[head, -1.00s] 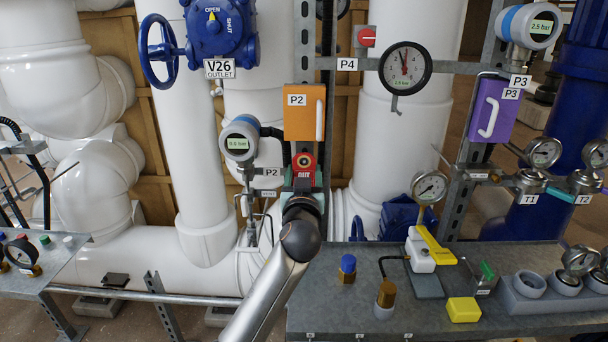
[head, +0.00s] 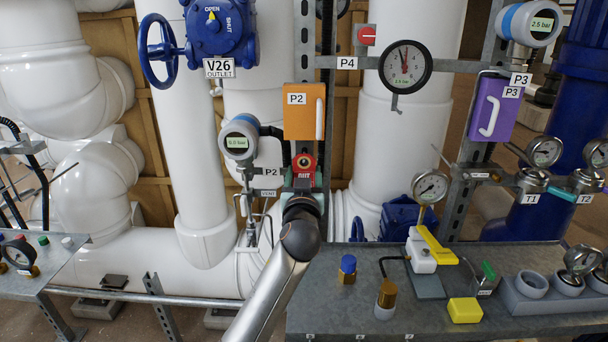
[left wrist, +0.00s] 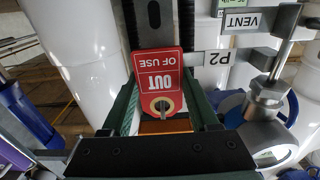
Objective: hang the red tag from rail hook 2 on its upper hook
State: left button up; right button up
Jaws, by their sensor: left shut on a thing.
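The red tag (head: 304,168) is upright in front of the grey post, just below the orange P2 box (head: 304,112). My left gripper (head: 303,186) is shut on it; the arm comes up from below. In the left wrist view the tag (left wrist: 160,72) appears upside down, reading "OUT OF USE", between the green fingers of the gripper (left wrist: 163,108). Its ringed hole shows near the fingertips. I cannot tell whether the upper hook passes through that hole. My right gripper is not in view.
A P2 gauge (head: 239,137) and its pipe stand close left of the tag. A VENT label (head: 268,194) is beside the post. The bench (head: 340,318) at lower right holds a yellow-handled valve (head: 423,249), a yellow block (head: 464,310) and several gauges.

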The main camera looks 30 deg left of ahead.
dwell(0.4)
pick_arm(q)
jog(key=o, duration=1.1)
jog(key=shift+o, duration=0.2)
jog(key=shift+f, duration=0.15)
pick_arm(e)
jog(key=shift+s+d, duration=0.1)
